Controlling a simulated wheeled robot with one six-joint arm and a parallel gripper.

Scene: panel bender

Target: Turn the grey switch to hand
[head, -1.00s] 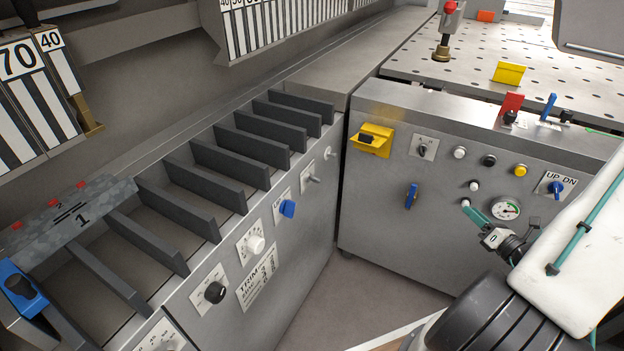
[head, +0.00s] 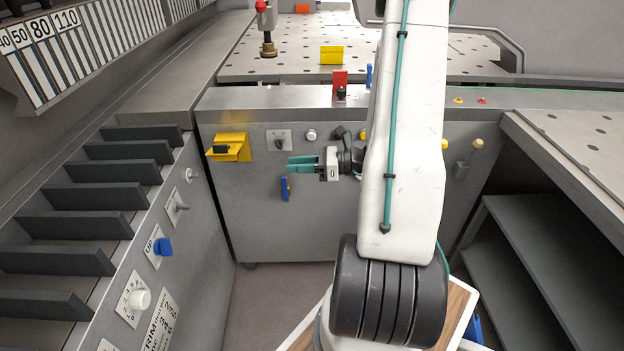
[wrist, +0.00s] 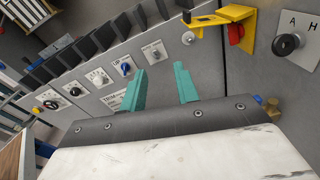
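A dark grey rotary switch (head: 279,144) sits on a light plate on the front of the grey cabinet, right of the yellow bracket. In the wrist view the switch (wrist: 288,44) is at the far right, and its plate reads A and H. Its exact pointer setting is hard to read. My gripper (head: 290,163) points left in front of the cabinet, below and slightly right of the switch in the head view. In the wrist view its two teal fingers (wrist: 160,69) stand apart with nothing between them.
The yellow bracket (head: 229,147) juts out left of the switch. A blue lever (head: 285,189) hangs below the gripper. The left panel carries a blue knob (head: 163,246), a white knob (head: 139,299) and a grey lever switch (head: 179,205). Floor is clear between the cabinets.

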